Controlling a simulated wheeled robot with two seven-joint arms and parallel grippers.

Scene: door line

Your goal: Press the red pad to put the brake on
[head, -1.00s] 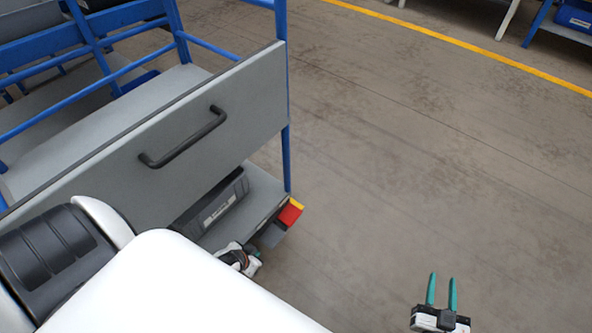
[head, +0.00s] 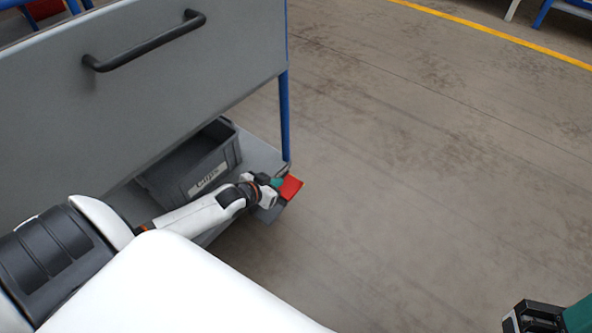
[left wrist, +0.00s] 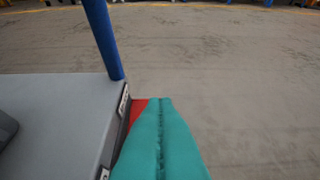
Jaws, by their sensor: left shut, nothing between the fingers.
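The red pad (head: 291,187) sits at the lower corner of the grey and blue cart, at the end of its bottom shelf. My left gripper (head: 277,183) is shut and empty, with its teal fingertips at the near left side of the pad. In the left wrist view the closed fingers (left wrist: 160,104) cover most of the red pad (left wrist: 138,106), and only its left part shows. I cannot tell whether the tips touch it. My right gripper (head: 562,318) is at the bottom right corner, cut off by the frame edge, far from the pad.
The cart's grey panel (head: 150,100) with a black handle (head: 145,45) stands above the left arm. A grey bin (head: 205,165) is on the lower shelf (head: 258,153). A blue post (head: 284,115) rises beside the pad. The floor (head: 430,170) to the right is clear.

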